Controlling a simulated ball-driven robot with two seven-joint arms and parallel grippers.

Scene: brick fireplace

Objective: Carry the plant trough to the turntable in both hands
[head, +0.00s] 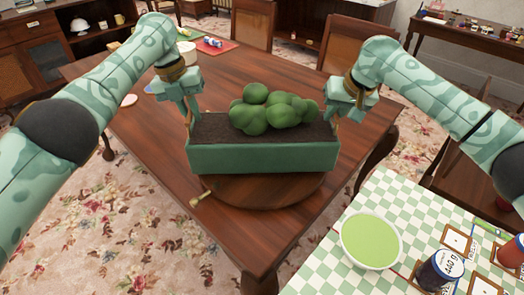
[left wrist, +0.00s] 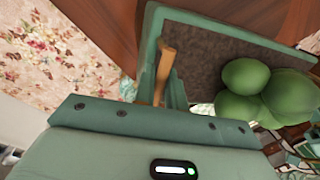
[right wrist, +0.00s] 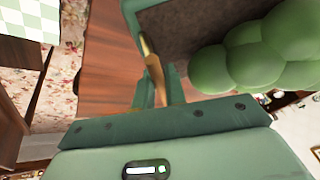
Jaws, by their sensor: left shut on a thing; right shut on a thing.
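The green plant trough (head: 262,159) holds dark soil and a clump of round green foliage (head: 268,112). It looks level, over the round wooden turntable (head: 265,193) on the brown table. I cannot tell whether its bottom touches the turntable. My left gripper (head: 190,112) is shut on the trough's left end wall, and my right gripper (head: 333,113) is shut on its right end wall. The trough's left end wall (left wrist: 152,45) shows in the left wrist view. Its right end wall (right wrist: 133,22) shows in the right wrist view. The trough hides the turntable's back half.
A small knob (head: 197,201) sticks out at the turntable's left. A table with a green checked cloth (head: 375,205) stands at front right, bearing a green-filled bowl (head: 370,241) and a dark jar (head: 440,270). A red mat (head: 215,47) lies at the wooden table's far end. Chairs stand behind.

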